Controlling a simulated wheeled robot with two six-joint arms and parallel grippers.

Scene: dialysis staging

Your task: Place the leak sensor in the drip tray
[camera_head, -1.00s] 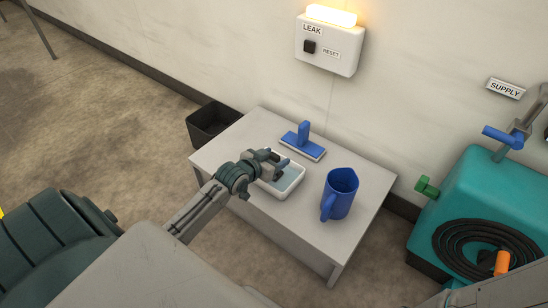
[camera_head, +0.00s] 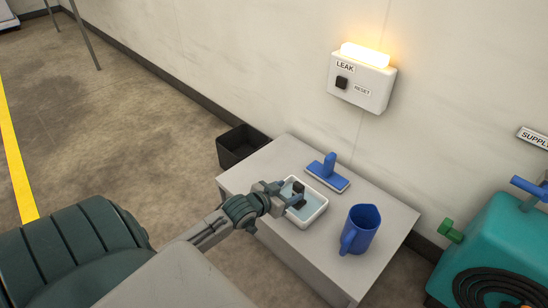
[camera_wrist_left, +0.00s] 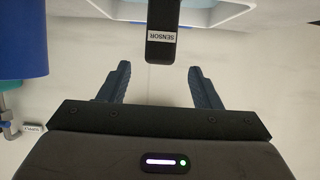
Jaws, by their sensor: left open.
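The leak sensor (camera_head: 298,188) is a small black block at the white drip tray (camera_head: 318,213), which holds bluish water. In the left wrist view the sensor (camera_wrist_left: 161,35) shows its SENSOR label upside down, with the tray rim (camera_wrist_left: 220,28) behind it. My left gripper (camera_head: 281,193) is at the tray's left side. Its open fingers (camera_wrist_left: 160,82) point at the sensor, with a visible gap and nothing between them. The sensor's lower end against the tray is hard to make out. My right gripper is out of view.
A blue jug (camera_head: 361,230) stands right of the tray on the pale table (camera_head: 275,157). A blue-handled squeegee-like tool (camera_head: 329,172) lies behind the tray. A black bin (camera_head: 240,147) is beside the table. The LEAK box (camera_head: 361,82) on the wall has its lamp lit.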

